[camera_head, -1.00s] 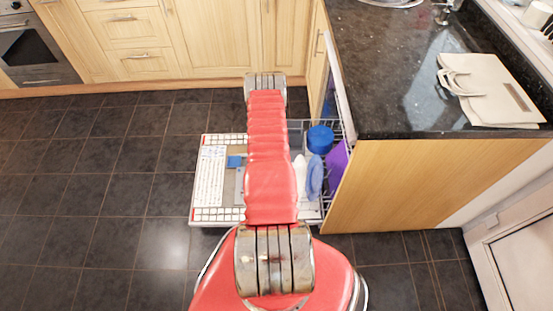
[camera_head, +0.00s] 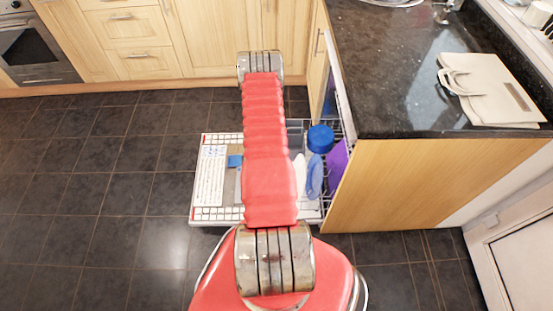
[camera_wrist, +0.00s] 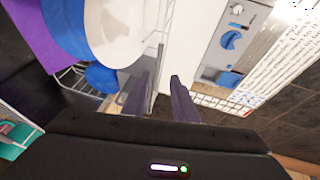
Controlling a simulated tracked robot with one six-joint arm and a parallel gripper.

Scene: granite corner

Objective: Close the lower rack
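The lower rack is a wire rack (camera_head: 346,128) at the right of the open dishwasher door. It is pulled out over the door and holds a blue cup (camera_head: 320,138), a blue-rimmed plate (camera_head: 315,175) and a purple item (camera_head: 337,157). My red arm hides part of the rack and door. In the wrist view, rack wires (camera_wrist: 67,76) show at left beside the plate (camera_wrist: 110,30) and purple item. My gripper (camera_wrist: 160,97) is open, its two dark fingers apart near the rack's edge. I cannot tell whether they touch it. The head view does not show the fingers.
The open white door (camera_head: 210,178) lies low over dark floor tiles; its dispenser (camera_wrist: 230,42) shows in the wrist view. A wooden end panel (camera_head: 430,185) and granite counter (camera_head: 400,80) with a pale bag (camera_head: 490,90) stand at right. The floor at left (camera_head: 90,190) is clear.

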